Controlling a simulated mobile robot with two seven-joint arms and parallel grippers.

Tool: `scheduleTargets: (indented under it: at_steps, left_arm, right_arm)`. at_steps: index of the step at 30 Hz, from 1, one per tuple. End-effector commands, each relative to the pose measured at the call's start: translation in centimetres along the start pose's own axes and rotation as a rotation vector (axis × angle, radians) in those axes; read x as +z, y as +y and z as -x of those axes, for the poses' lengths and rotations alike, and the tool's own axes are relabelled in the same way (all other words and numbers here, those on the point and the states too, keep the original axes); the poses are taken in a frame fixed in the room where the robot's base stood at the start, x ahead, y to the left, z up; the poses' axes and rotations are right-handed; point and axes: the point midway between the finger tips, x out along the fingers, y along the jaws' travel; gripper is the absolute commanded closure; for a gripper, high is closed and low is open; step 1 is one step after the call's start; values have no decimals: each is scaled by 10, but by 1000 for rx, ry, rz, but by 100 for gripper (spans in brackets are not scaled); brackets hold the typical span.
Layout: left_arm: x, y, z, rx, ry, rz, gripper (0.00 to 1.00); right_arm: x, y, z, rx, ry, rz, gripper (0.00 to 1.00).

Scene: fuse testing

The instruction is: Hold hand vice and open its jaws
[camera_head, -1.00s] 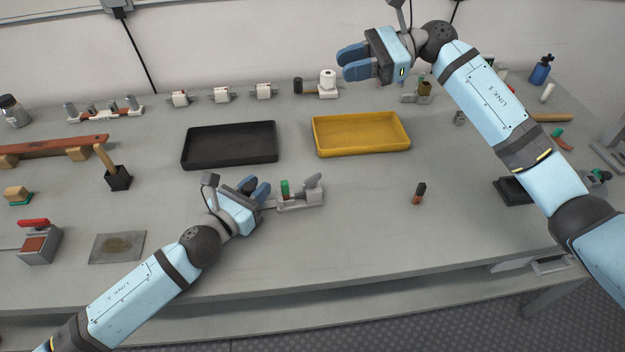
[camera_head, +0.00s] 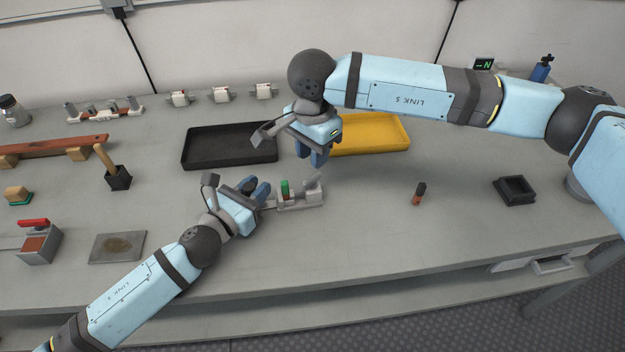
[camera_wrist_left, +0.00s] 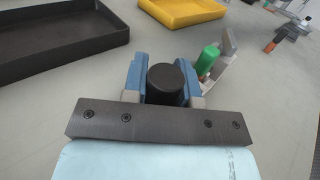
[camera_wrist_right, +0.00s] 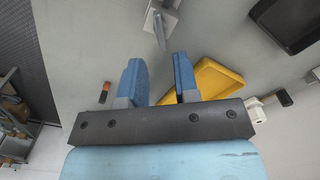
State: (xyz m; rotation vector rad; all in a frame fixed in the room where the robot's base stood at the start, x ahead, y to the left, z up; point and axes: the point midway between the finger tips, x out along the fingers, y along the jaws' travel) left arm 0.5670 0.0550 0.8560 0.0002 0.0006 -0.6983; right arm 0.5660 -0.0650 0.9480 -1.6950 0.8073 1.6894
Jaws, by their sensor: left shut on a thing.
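The hand vice (camera_head: 300,200) is a small grey tool lying on the table in the middle of the head view, with a raised grey lever and a green cylinder (camera_head: 285,189) at its left part. My left gripper (camera_head: 257,188) is at its left end, shut on a black round handle (camera_wrist_left: 165,82), seen between the fingers in the left wrist view. My right gripper (camera_head: 312,156) is open and empty, pointing down above and behind the vice. Part of the vice shows at the top of the right wrist view (camera_wrist_right: 170,6). The fingers on the handle hide its lower part.
A black tray (camera_head: 230,163) and a yellow tray (camera_head: 375,148) lie behind the vice. A small black-and-orange item (camera_head: 419,194) and a black square holder (camera_head: 515,190) stand to the right. The table in front of the vice is clear.

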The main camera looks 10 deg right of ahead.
Motion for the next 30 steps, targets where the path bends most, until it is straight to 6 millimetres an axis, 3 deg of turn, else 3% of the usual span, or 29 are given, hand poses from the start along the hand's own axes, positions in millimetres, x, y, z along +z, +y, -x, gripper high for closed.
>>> scheduleTargets:
  at_steps: [18,30]
  left_arm:
    - [0,0,0,-1,0,0,100]
    - [0,0,0,-1,0,0,100]
  right_arm:
    - [0,0,-56,1,-3,-1,71]
    - [0,0,-63,-1,-3,0,71]
